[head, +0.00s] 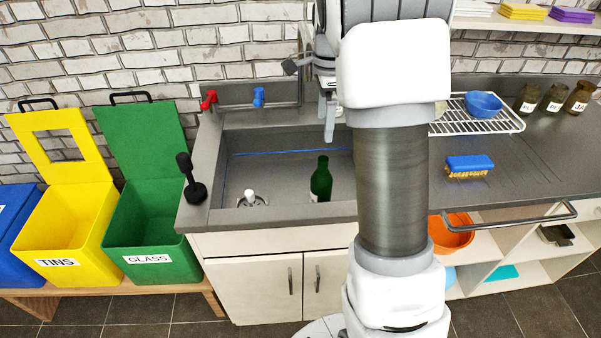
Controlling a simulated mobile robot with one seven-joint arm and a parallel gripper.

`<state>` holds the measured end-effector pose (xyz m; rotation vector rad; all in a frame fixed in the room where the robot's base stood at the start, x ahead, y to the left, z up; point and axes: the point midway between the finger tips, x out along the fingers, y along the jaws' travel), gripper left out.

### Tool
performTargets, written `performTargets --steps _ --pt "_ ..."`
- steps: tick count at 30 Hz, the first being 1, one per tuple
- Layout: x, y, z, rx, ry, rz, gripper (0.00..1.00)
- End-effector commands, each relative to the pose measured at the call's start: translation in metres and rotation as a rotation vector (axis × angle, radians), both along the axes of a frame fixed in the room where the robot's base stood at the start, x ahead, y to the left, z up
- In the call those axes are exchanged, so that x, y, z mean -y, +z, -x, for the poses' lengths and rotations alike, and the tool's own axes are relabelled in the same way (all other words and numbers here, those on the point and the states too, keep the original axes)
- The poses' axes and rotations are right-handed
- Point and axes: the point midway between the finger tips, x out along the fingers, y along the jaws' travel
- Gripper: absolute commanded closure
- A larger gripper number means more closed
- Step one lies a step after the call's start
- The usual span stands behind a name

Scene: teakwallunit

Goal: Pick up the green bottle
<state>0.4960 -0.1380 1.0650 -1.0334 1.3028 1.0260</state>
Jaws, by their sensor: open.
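The green bottle (321,181) stands upright in the sink basin (290,163), with a pale label low on its body. It is just left of my arm's column and fully clear of it. My gripper (329,128) hangs above the back of the sink, higher than the bottle and a little to its right. It is open and seen from the side, with nothing visible between the fingers. The upper part of my gripper is partly hidden by my own arm.
Yellow (62,240) and green (150,233) bins stand left.

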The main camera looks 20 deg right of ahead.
Motion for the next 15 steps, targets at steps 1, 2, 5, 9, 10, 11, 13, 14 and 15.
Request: performTargets --steps 1,2,5,9,10,11,13,14,15 --pt "0.003 -0.005 -0.002 -0.007 -0.021 0.001 0.00" --pt "0.004 -0.007 -0.003 -0.009 -0.031 0.002 0.00" --pt "0.005 -0.017 -0.004 -0.014 -0.044 0.002 0.00" --pt "0.005 -0.044 -0.003 -0.016 -0.044 0.002 0.00" --pt "0.005 -0.051 -0.003 -0.017 -0.044 0.002 0.00" --pt "0.005 -0.058 -0.003 -0.016 -0.044 0.002 0.00" --pt "0.004 -0.073 -0.003 -0.016 -0.043 0.001 0.00" --pt "0.004 -0.080 -0.003 -0.016 -0.043 0.001 0.00" --pt "0.004 -0.088 -0.003 -0.016 -0.043 0.001 0.00"
